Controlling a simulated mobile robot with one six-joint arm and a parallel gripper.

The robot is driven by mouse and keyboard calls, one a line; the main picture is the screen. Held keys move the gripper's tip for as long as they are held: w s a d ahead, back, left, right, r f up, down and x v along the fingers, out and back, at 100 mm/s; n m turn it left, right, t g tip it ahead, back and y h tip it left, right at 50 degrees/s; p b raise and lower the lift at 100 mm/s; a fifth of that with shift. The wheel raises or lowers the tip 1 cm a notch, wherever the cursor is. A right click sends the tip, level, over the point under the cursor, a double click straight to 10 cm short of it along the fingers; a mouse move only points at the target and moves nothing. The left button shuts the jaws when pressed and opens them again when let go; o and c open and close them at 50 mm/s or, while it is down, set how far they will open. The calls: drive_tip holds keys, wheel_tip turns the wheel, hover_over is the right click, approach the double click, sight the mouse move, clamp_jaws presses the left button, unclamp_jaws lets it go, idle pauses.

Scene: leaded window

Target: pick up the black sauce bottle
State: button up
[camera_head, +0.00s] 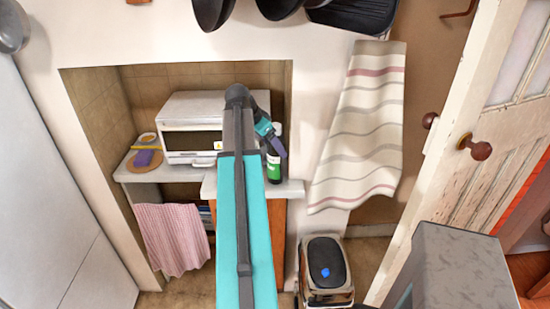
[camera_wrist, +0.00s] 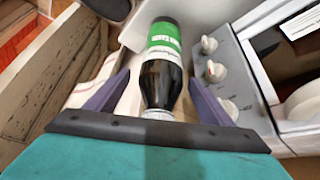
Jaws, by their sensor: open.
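The black sauce bottle (camera_head: 273,171) with a green label stands on the right counter section in the head view, beside the white oven. It also shows in the wrist view (camera_wrist: 162,80), its pale cap closest to my gripper. My gripper (camera_wrist: 158,82) is open, with one purple finger on each side of the bottle in the picture. There is a visible gap on both sides. I cannot tell how far the fingertips reach along the bottle. In the head view my gripper (camera_head: 277,143) is at the bottle's upper part and hides some of it.
The white oven (camera_head: 190,143) is left of the bottle; its knobs (camera_wrist: 216,72) are close to my right finger. The counter edge (camera_head: 293,189) is just right of the bottle. A round board (camera_head: 140,163) with a purple item lies farther left. A striped towel (camera_head: 359,130) hangs at right.

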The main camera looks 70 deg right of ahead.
drive_tip(key=p+x, duration=0.1)
drive_tip(key=x, duration=0.2)
drive_tip(key=shift+c, duration=0.4)
drive_tip(key=c, duration=1.5)
drive_tip(key=shift+r, duration=0.25)
drive_tip(key=shift+c, duration=0.2)
drive_tip(key=shift+r+b, duration=1)
drive_tip(key=shift+r, duration=0.5)
drive_tip(key=w+a+b, duration=0.1)
drive_tip(key=a+b, duration=0.1)
drive_tip(key=a, duration=0.5)
drive_tip(key=w+a+r+b, duration=0.1)
drive_tip(key=w+a+b, duration=0.1)
drive_tip(key=a, duration=0.6)
drive_tip(key=shift+w+a+r, duration=0.25)
drive_tip(key=shift+a+r, duration=0.05)
